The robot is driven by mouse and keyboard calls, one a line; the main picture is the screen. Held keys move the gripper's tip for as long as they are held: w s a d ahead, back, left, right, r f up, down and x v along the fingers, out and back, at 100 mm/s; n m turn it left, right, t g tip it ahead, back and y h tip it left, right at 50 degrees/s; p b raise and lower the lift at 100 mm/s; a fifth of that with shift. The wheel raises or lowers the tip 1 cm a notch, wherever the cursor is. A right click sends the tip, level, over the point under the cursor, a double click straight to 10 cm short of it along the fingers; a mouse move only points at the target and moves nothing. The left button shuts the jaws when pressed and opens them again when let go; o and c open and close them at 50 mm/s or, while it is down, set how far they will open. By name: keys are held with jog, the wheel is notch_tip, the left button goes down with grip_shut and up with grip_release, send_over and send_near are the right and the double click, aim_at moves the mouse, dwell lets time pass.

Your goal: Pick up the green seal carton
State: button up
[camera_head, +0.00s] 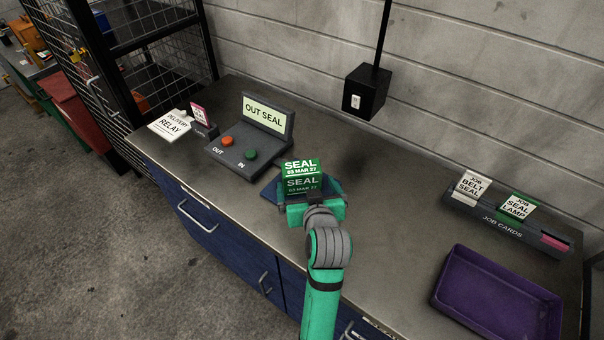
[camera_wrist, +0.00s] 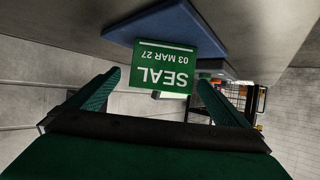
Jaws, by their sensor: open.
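The green seal carton (camera_head: 302,176) stands on the worktop in the middle of the head view. It is a box with white lettering, SEAL and 03 MAR 27, on its top and front. My gripper (camera_head: 311,199) is at its near side, and part of the carton's lower front is hidden behind it. In the wrist view the carton (camera_wrist: 164,55) appears upside down, ahead of and between the two open green fingers (camera_wrist: 150,95). The carton sits on a blue flat pad (camera_head: 270,189), which also shows in the wrist view (camera_wrist: 122,32). I cannot tell whether the fingers touch the carton.
A control box (camera_head: 241,150) with red and green buttons and an OUT SEAL display stands left of the carton. A delivery card (camera_head: 170,124) lies further left. A job card rack (camera_head: 505,224) and a purple tray (camera_head: 452,277) are at right. The worktop between is clear.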

jog(key=shift+a+r+x, duration=0.1)
jog(key=shift+x, duration=1.65)
jog(key=shift+a+r+x, duration=0.1)
jog(key=shift+x, duration=1.7)
jog(key=c, duration=1.1)
